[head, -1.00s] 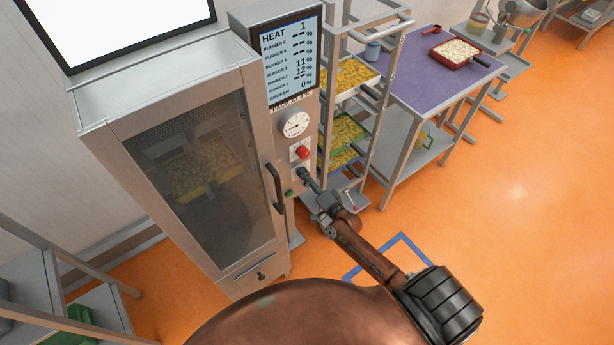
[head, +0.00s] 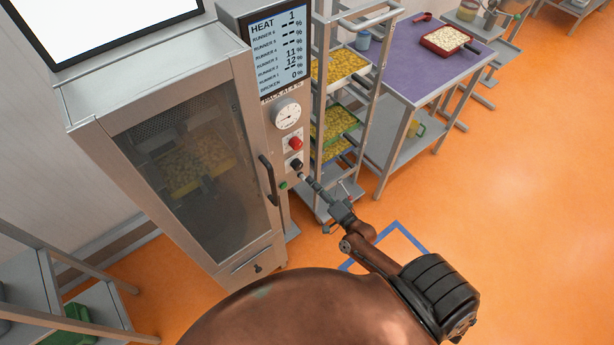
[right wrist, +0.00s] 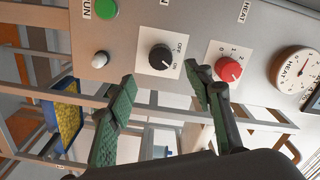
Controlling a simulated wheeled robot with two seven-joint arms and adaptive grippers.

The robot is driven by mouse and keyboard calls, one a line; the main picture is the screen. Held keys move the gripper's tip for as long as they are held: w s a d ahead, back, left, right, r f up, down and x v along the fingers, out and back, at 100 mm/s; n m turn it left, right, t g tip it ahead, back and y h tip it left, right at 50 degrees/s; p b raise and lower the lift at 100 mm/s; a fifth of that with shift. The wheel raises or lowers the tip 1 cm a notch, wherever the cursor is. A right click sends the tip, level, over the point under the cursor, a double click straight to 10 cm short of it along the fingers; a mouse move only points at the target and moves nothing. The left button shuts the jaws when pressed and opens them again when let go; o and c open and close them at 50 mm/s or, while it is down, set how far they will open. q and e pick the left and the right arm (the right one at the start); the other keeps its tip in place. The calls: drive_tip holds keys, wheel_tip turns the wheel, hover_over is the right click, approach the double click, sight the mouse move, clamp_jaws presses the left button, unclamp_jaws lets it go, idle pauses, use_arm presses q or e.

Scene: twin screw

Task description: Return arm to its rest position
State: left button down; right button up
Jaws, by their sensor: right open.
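My right arm (head: 372,252) reaches from the bottom right of the head view toward the control panel of a steel oven cabinet (head: 150,85). My right gripper (head: 304,179) is open and empty, just below and apart from a black knob (head: 296,164). In the right wrist view the two green-padded fingers of the right gripper (right wrist: 163,88) stand wide apart. The black knob (right wrist: 162,57), labelled OFF and ON, shows between and beyond them. A red knob (right wrist: 229,70) is beside it. My left gripper is out of view.
The oven door handle (head: 269,180) and a green button (head: 283,185) are close to the right gripper. A rack with trays of yellow pieces (head: 341,64) stands right of the oven, then a purple-topped table (head: 425,72). Orange floor (head: 490,220) is open at the right.

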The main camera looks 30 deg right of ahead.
drive_tip(key=shift+s, duration=1)
drive_tip(key=shift+d, duration=0.1)
drive_tip(key=s+d+f+n+g, duration=0.1)
drive_tip(key=s+f+n+g, duration=0.3)
drive_tip(key=f, duration=0.7)
drive_tip(key=s+f+n+g+h, duration=0.1)
drive_tip(key=s+f+g, duration=0.1)
drive_tip(key=s+f, duration=0.7)
drive_tip(key=s+d+f+n+g, duration=0.1)
drive_tip(key=s+f+n+g, duration=0.15)
drive_tip(key=f, duration=1.05)
drive_tip(key=s+a+f+n+g, duration=0.2)
drive_tip(key=s+f, duration=0.3)
drive_tip(key=s, duration=0.5)
drive_tip(key=s+a+f+n+g, duration=0.2)
drive_tip(key=s+f, duration=0.3)
drive_tip(key=s, duration=0.6)
drive_tip(key=s+a+f+n+g, duration=0.2)
drive_tip(key=s+f+g, duration=0.2)
drive_tip(key=s, duration=0.6)
wheel_tip(320, 180, down, 2)
drive_tip(key=shift+s+f+g, duration=0.1)
drive_tip(key=shift+s+g, duration=0.15)
drive_tip(key=shift+g, duration=0.1)
